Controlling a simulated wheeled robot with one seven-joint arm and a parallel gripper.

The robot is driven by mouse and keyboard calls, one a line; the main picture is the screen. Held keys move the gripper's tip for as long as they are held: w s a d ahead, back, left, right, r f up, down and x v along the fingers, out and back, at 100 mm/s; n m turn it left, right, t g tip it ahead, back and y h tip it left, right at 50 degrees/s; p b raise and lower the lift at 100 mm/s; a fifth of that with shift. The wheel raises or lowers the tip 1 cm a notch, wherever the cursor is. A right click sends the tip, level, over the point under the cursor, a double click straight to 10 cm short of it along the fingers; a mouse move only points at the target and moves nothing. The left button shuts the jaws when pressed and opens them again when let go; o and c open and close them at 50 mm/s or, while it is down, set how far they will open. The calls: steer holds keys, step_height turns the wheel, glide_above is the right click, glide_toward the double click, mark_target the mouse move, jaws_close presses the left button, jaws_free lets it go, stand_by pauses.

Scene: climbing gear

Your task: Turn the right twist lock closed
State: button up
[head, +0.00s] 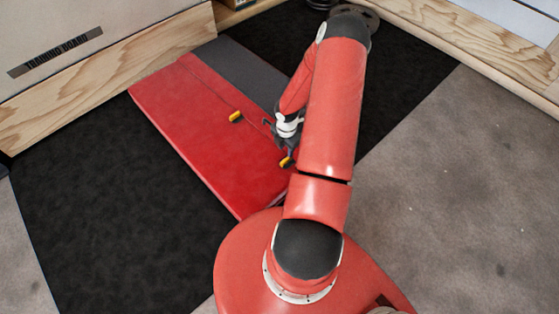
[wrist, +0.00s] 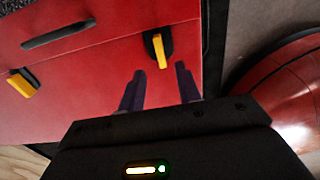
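The right twist lock (head: 287,162) is a small yellow handle on a dark base, on the red padded case (head: 200,120). In the wrist view the same lock (wrist: 160,50) lies just beyond my fingertips, its handle pointing nearly straight up and down the picture. My gripper (head: 284,141) is over the case close to this lock. In the wrist view my gripper (wrist: 160,72) has two dark fingers spread apart with nothing between them. The left twist lock (head: 236,117) is another yellow handle farther along the seam. It also shows in the wrist view (wrist: 23,83), slanted.
A dark slot-like handle (wrist: 58,35) sits on the case in the wrist view. The case lies on a black mat (head: 110,220). Wooden-edged walls (head: 100,95) stand at the back left and upper right. Bare grey floor (head: 460,190) is open at right.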

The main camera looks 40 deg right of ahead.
mark_target(286, 159)
step_height(286, 159, down, 7)
steer(key=shift+r+b, duration=0.1)
steer(key=shift+b, duration=0.3)
jaws_close()
